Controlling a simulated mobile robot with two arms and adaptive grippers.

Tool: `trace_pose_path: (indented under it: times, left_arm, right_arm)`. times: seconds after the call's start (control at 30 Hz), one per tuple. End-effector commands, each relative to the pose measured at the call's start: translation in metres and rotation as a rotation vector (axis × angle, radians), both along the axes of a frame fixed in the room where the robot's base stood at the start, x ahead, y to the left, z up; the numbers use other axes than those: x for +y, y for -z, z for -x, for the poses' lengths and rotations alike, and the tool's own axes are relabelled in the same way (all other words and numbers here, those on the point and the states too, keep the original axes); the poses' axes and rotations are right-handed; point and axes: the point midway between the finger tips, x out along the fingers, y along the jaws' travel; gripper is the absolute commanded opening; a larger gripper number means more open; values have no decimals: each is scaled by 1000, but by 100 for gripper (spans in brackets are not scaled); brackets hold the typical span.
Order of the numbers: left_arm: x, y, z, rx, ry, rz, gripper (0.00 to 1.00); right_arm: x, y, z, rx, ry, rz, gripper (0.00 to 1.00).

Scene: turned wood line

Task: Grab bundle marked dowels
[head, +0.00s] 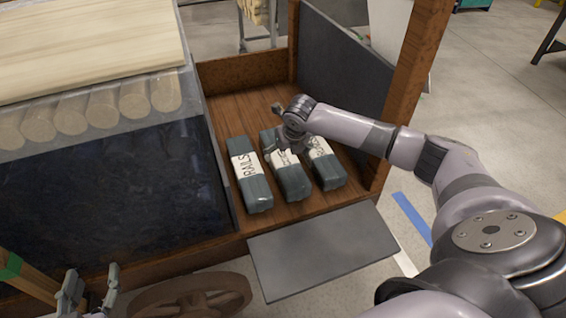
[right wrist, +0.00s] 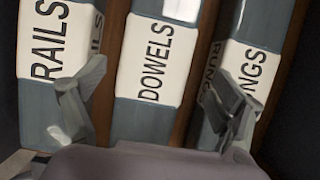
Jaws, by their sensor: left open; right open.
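The bundle marked DOWELS (right wrist: 150,70) is a grey wrapped block with a white label band, lying between two similar bundles. In the head view it is the middle one (head: 293,184), its label partly covered by my right gripper (head: 287,151). That gripper is open above it. In the right wrist view its two fingers (right wrist: 158,80) stand either side of DOWELS, overlapping the views of the neighbours; contact cannot be told. The RAILS bundle (head: 251,178) lies left, the RUNGS bundle (head: 328,173) right. My left gripper (head: 91,284) is open and empty at the bottom left.
The bundles lie on a wooden cart bed (head: 228,105) with narrow gaps between them. A dark panel (head: 345,65) and a wooden post (head: 408,90) bound the right side. Wrapped round timber (head: 100,105) stands left. A grey flap (head: 322,250) extends at the front.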

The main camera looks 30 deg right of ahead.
Motion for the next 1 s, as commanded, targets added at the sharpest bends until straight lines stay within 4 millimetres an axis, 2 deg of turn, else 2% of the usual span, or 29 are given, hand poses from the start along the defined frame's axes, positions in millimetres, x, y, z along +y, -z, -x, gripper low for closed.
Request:
trace_pose_path:
  times: [0.2,0.5,0.63,0.87,1.0]
  left_arm:
    - [-10,-39,-12,-228,16,58,49]
    - [-16,-90,-11,-494,31,127,49]
    - [-17,-99,-9,-540,33,138,49]
    - [-17,-101,-8,-544,34,141,49]
    - [-17,-101,-8,-544,33,139,49]
  right_arm:
    - [3,19,-7,0,0,-1,88]
    - [2,39,-15,0,0,1,88]
    - [2,42,-17,0,-1,1,88]
    - [2,42,-17,0,-1,1,88]
    - [2,42,-17,0,-1,1,80]
